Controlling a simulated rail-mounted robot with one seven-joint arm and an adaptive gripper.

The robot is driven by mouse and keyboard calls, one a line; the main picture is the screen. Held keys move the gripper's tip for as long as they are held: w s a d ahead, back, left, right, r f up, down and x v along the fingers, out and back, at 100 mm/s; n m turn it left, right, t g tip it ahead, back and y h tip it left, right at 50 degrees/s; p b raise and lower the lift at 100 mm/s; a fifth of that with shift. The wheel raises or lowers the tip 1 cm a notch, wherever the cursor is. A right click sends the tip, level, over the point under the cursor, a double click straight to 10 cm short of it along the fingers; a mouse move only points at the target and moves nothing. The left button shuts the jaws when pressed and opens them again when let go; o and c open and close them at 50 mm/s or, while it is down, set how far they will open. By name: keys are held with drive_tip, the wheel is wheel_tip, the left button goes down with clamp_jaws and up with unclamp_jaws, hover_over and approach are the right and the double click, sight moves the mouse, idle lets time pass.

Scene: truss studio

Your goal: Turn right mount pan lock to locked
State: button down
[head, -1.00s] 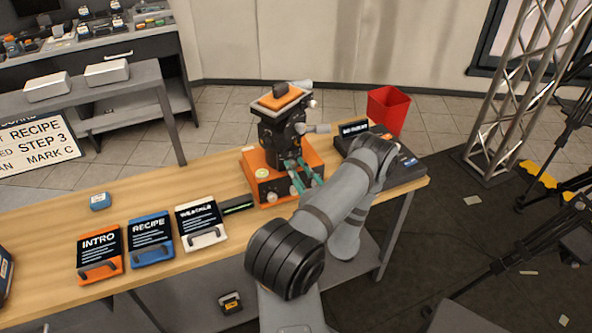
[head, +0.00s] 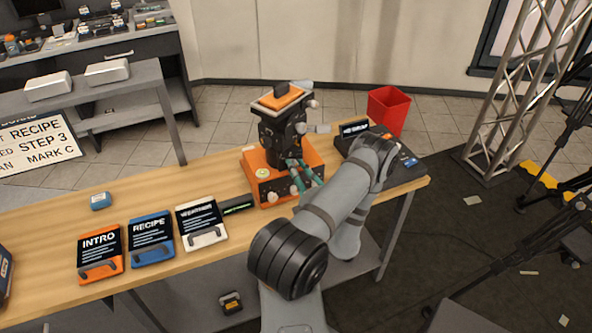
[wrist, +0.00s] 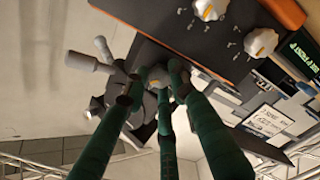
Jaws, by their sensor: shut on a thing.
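The camera mount (head: 281,128), a black head with an orange-topped plate, stands on an orange base unit (head: 262,187) on the wooden table. My gripper (head: 300,172) has teal fingers at the mount's lower front. In the wrist view the green fingers (wrist: 157,78) close around a small pale knob (wrist: 156,73) on the mount's dark body. The fingers cover most of it, so its lock marking and setting cannot be read. A pale handle (head: 320,128) sticks out to the mount's right and is clear of the fingers.
White dials (wrist: 260,41) with tick marks sit near the fingers in the wrist view. Orange INTRO (head: 100,254), blue RECIPE (head: 151,239) and white (head: 201,223) cards lie left of the base. A dark console (head: 400,160) and red bin (head: 387,108) are to the right.

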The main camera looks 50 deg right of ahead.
drive_tip(key=shift+s+d+f, duration=0.15)
drive_tip(key=shift+s+d, duration=0.1)
drive_tip(key=shift+s, duration=0.05)
drive_tip(key=c, duration=1.5)
unclamp_jaws()
drive_tip(key=shift+d, duration=0.1)
drive_tip(key=shift+o, duration=0.3)
drive_tip(key=shift+w, duration=0.15)
drive_tip(key=shift+a, duration=0.2)
